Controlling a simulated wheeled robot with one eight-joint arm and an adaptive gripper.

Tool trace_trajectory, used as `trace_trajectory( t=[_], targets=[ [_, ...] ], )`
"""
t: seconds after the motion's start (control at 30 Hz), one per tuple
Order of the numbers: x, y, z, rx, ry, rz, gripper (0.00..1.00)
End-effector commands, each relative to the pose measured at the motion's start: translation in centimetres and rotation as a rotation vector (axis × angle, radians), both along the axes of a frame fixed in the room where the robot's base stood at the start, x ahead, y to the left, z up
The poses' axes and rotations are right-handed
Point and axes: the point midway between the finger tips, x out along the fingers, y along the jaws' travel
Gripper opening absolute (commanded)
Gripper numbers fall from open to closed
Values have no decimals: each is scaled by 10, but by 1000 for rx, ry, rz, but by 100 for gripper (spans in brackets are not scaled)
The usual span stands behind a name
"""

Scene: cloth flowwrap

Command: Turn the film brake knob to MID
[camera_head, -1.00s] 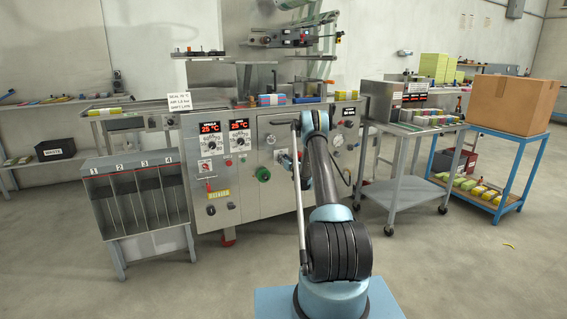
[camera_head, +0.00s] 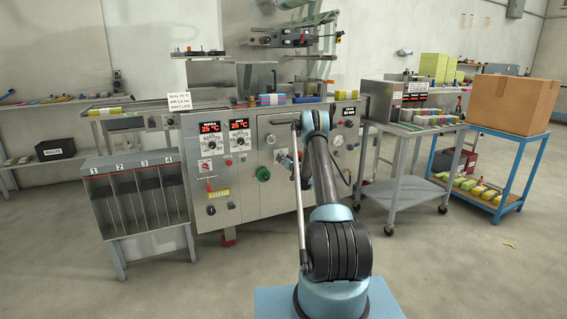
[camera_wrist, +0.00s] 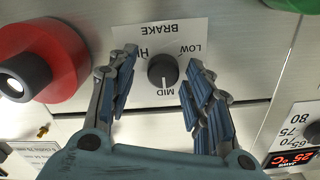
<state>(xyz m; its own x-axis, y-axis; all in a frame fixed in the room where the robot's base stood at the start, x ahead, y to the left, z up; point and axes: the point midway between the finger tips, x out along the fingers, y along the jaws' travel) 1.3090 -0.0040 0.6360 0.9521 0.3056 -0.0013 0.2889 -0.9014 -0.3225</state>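The film brake knob (camera_wrist: 162,71) is a small dark round knob on a white BRAKE label plate (camera_wrist: 150,33), seen upside down in the wrist view. HI, LOW and MID are printed around it. A pale mark on the knob appears to point at the word MID. My gripper (camera_wrist: 161,62) is open, one finger on each side of the knob. Gaps show between both fingers and the knob, and neither seems to touch it. In the head view my arm is stretched to the machine front (camera_head: 240,185), and the knob cannot be made out there.
In the wrist view, a large red part with a black, white-tipped centre (camera_wrist: 45,62) sits close to the left finger. A green part (camera_wrist: 292,4) is at the top right. A temperature display (camera_wrist: 292,160) is at the lower right.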

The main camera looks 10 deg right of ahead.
Motion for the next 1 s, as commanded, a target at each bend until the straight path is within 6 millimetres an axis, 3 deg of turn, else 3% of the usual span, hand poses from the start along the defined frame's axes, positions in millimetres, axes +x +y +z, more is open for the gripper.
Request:
trace_trajectory(
  t=[0.43, 1.0],
  targets=[
    [-9, -2, 0, -1, 0, 2, 50],
    [-100, -31, -1, 0, 1, 1, 50]
  ],
)
